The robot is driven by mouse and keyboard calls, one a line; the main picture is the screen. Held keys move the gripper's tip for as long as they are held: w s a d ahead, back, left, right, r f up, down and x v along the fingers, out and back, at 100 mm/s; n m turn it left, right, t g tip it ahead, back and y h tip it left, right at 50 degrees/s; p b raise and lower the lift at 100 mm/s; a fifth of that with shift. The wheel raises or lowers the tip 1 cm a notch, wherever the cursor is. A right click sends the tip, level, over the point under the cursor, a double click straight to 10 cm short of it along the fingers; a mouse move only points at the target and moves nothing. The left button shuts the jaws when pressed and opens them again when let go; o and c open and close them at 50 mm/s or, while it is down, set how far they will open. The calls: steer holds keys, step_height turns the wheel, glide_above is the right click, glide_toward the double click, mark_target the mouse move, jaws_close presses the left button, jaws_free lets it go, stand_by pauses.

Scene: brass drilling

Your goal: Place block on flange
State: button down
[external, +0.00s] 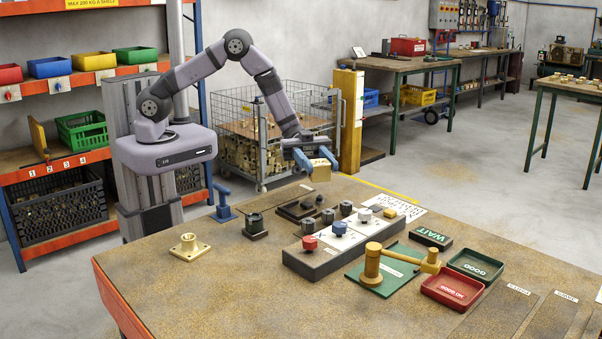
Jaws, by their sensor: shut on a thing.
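A brass-coloured block (320,173) is held between the blue fingers of my gripper (317,162), raised above the far part of the table. My gripper is shut on it, and the fingers hide part of its sides. A brass flange (189,247) with a square base and a short round neck stands upright on the left part of the table. Nothing rests on the flange. My gripper is well to the right of the flange, farther back and higher.
The brown table (230,310) has free room around the flange. A grey rack with knobs (320,255), a brass-armed fixture (385,262) and red (452,288) and green (475,264) trays occupy the right.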

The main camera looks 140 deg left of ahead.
steer(key=d+m+g+h+p, duration=0.6)
steer(key=d+m+g+h, duration=0.15)
steer(key=d, duration=2.65)
steer(key=s+d+f+g+h+p, duration=0.15)
steer(key=s+d+p, duration=0.25)
steer(key=s+d, duration=0.75)
steer(key=s+d+f+g+p, duration=0.15)
steer(key=s+d+p, duration=0.25)
steer(key=s+d, duration=0.75)
steer(key=w+a+f+n+t+y, duration=0.3)
steer(key=w+a+n+t+y, duration=0.5)
steer(key=w+a+t+y, duration=0.4)
steer(key=a+r+n+y, duration=0.3)
steer(key=a+r, duration=0.1)
steer(key=a, duration=0.3)
steer(key=a+r+n+y, duration=0.2)
steer(key=a+r, duration=0.2)
steer(key=a, duration=0.3)
steer(key=shift+t, duration=0.35)
step_height(320, 180, down, 6)
steer(key=b, duration=0.4)
steer(key=shift+w+d+f, duration=0.1)
steer(key=shift+w+f, duration=0.05)
steer(key=shift+f, duration=0.05)
